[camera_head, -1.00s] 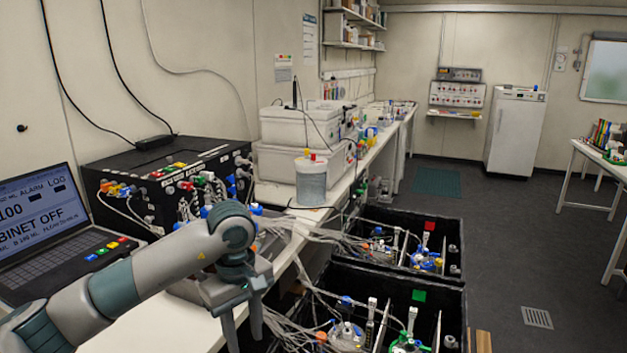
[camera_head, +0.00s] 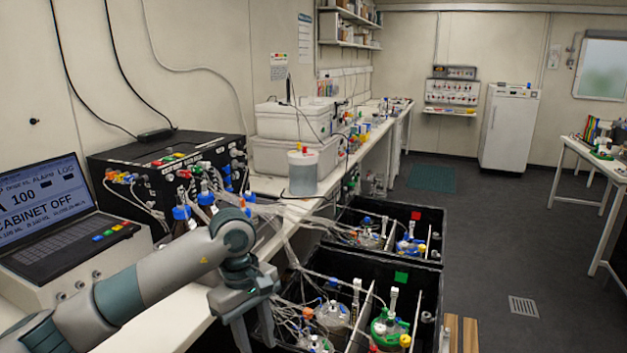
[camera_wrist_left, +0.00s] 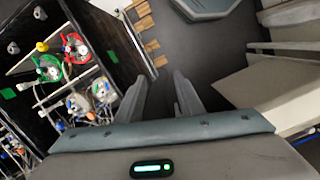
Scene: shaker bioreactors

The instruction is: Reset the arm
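My left arm comes in from the lower left in the head view. Its gripper (camera_head: 254,338) points down beside the near black crate, with the fingertips cut off by the bottom edge. In the left wrist view the gripper (camera_wrist_left: 160,88) has its two fingers apart, with nothing between them but dark floor. My right gripper is in neither view.
The near black crate (camera_head: 330,262) holds flasks and tubing; the wrist view shows a black crate (camera_wrist_left: 92,22) left of the fingers. A far crate (camera_head: 345,212) stands behind. A laptop (camera_head: 60,205) and black control box (camera_head: 165,160) occupy the bench. Floor (camera_head: 490,240) is clear.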

